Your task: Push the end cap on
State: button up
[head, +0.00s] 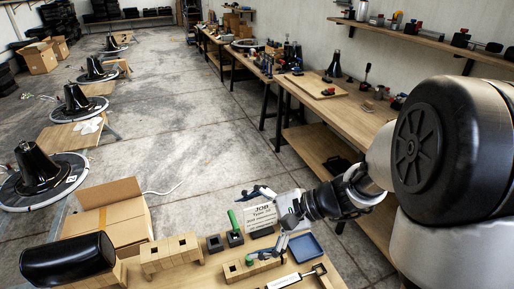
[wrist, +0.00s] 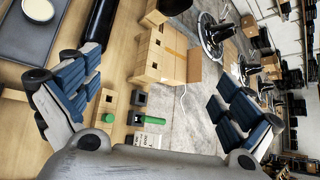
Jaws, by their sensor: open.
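My gripper (head: 252,225) is open above the wooden table, its two blue-padded fingers spread wide; they also show in the wrist view (wrist: 155,82) with nothing between them. Below it stand two small black square pieces with openings, one (head: 215,243) plain and one (head: 235,238) beside a green handle (head: 232,220). In the wrist view the black pieces (wrist: 139,98) and the green handle (wrist: 153,119) lie between the fingers, apart from them. A wooden block (head: 232,271) is partly hidden by the lower finger. I cannot tell which piece is the end cap.
A wooden block with square holes (head: 170,252) and a black padded roll (head: 68,260) stand at left. A job sign (head: 262,214) is behind my gripper; a blue tray (head: 306,248) is at right. A cardboard box (head: 110,216) stands beyond the table. A dark dish (wrist: 26,30) shows in the wrist view.

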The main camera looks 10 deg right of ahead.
jog(key=w+d+f+m+t, duration=0.7)
jog(key=w+d+f+m, duration=0.3)
jog(key=w+d+f, duration=0.15)
jog(key=d+f+m+t+h, duration=0.3)
jog(key=d+f+m+h, duration=0.65)
jog(key=d+f, duration=0.6)
jog(key=shift+m+y, duration=0.55)
jog(key=b+x, duration=0.1)
jog(key=x, duration=0.3)
jog(key=a+b+x, duration=0.1)
jog(key=x, duration=0.3)
jog(key=f+x, duration=0.1)
jog(key=x, duration=0.4)
jog(key=shift+s+a+b, duration=0.3)
jog(key=shift+a+b, duration=0.05)
jog(key=shift+b, duration=0.05)
jog(key=b+x, duration=0.2)
jog(key=x, duration=0.3)
jog(key=shift+d+f, duration=0.1)
jog(key=shift+d, duration=0.05)
jog(key=shift+c, duration=0.2)
